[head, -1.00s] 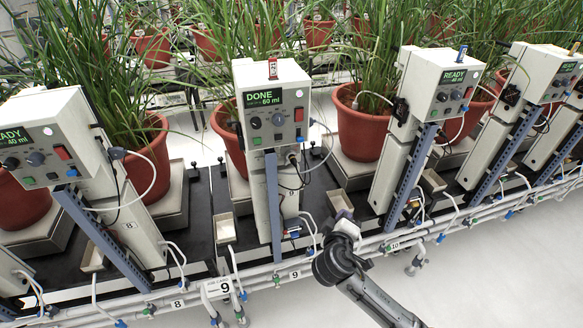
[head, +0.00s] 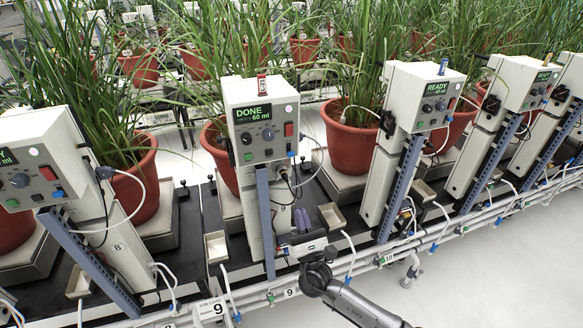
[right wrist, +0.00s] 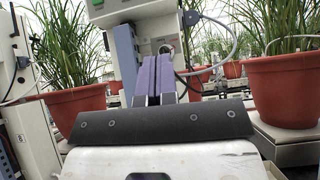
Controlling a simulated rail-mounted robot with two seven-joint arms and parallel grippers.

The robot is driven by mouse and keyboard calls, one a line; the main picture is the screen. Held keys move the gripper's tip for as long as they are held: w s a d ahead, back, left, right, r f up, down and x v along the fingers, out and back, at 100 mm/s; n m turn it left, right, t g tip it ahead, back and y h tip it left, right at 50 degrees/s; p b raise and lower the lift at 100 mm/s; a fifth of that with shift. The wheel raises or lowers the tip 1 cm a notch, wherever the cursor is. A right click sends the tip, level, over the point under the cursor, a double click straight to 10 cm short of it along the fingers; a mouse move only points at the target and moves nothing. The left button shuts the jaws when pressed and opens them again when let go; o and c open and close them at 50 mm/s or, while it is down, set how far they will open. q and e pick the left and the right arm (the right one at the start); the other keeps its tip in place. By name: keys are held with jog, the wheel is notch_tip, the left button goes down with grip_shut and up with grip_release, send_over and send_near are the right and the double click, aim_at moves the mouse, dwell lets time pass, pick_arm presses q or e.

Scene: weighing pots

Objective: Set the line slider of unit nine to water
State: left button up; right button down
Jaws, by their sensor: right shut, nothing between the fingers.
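Unit nine's control box (head: 261,122) stands centre-left in the head view, its screen reading DONE 60 ml. Its column (head: 257,215) and blue-grey rail (head: 265,222) run down to the bench, with a 9 label on the column. My right gripper (head: 301,220) is just right of the rail's lower part, low over the bench edge. Its purple fingers are shut and empty; they also show in the right wrist view (right wrist: 159,62), pointing at the unit. I cannot make out the line slider; the gripper covers part of the lower column. My left gripper is not in view.
Units eight (head: 45,155) and ten (head: 425,95) stand on either side. White pipes (head: 345,245) with hoses run along the front edge. Small trays (head: 332,217) and potted plants on scales (head: 350,148) are close by. The floor at front right is clear.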

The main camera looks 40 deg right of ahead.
jog(key=shift+n, duration=0.3)
jog(key=p, duration=0.1)
send_near(290, 153)
jog(key=w+f+x, duration=0.1)
jog(key=x, duration=0.5)
jog(key=shift+w+d+r, duration=0.15)
jog(key=shift+w+d, duration=0.05)
jog(key=shift+d, duration=0.2)
